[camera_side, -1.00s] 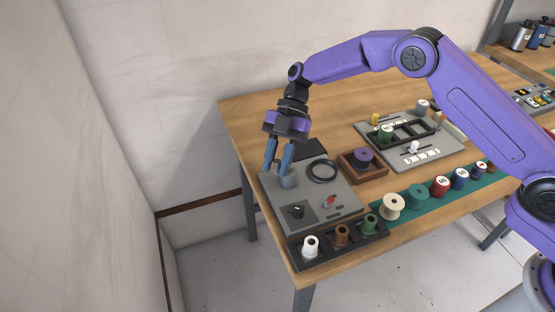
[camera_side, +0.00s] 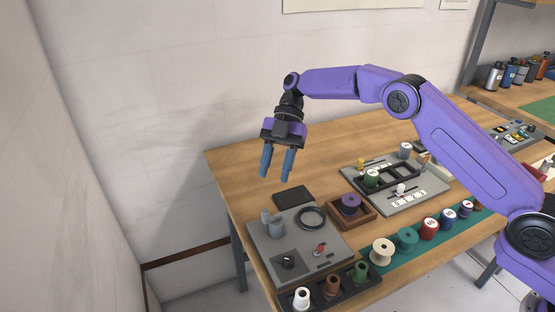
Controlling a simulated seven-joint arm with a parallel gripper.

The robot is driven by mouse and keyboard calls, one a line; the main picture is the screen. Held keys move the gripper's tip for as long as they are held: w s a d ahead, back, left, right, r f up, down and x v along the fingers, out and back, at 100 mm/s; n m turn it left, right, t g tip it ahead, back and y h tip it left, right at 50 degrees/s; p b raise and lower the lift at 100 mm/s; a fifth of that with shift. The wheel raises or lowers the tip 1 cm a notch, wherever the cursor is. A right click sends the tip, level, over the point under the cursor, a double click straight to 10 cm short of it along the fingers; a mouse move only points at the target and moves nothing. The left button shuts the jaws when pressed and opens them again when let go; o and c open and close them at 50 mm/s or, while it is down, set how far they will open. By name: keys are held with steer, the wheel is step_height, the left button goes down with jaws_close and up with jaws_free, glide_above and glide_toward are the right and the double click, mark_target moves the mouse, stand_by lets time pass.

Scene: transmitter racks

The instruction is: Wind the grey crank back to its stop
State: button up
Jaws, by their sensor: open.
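The grey crank (camera_side: 276,229) is at the back left of a grey panel (camera_side: 296,264) on the bench. It shows as a light grey rounded body with a short upright grip at its left. At this size I cannot tell whether it is at its stop. My gripper (camera_side: 275,178) points down with its two blue fingers apart and nothing between them.
A spool rack (camera_side: 345,286) stands in front. A wooden box with a purple spool (camera_side: 351,204) is to the right. A black pad (camera_side: 293,195) lies behind.

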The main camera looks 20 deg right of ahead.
steer(key=shift+v, duration=0.95)
steer(key=s+a+r+m+t+y, duration=0.1)
steer(key=a+r+m+t+y, duration=0.35)
steer(key=r, duration=0.45)
steer(key=s+a+r+m+t+y, duration=0.2)
steer(key=a+r+t+y, duration=0.2)
steer(key=a+r+t, duration=0.45)
steer(key=s+d+f+m+g+h, duration=0.2)
steer(key=s+d+f+h, duration=0.2)
steer(key=s+d, duration=0.7)
steer(key=s+d+f+m+g+h, duration=0.2)
steer(key=s+d+f+h, duration=0.3)
steer(key=s+d, duration=0.7)
steer(key=s+d+f+m+g+h, duration=0.2)
steer(key=s+d+f+m+h, duration=0.2)
steer(key=s+d, duration=0.8)
step_height(320, 180, down, 2)
steer(key=shift+d+f+h, duration=0.15)
steer(key=shift+d+h, duration=0.3)
steer(key=shift+h, duration=0.2)
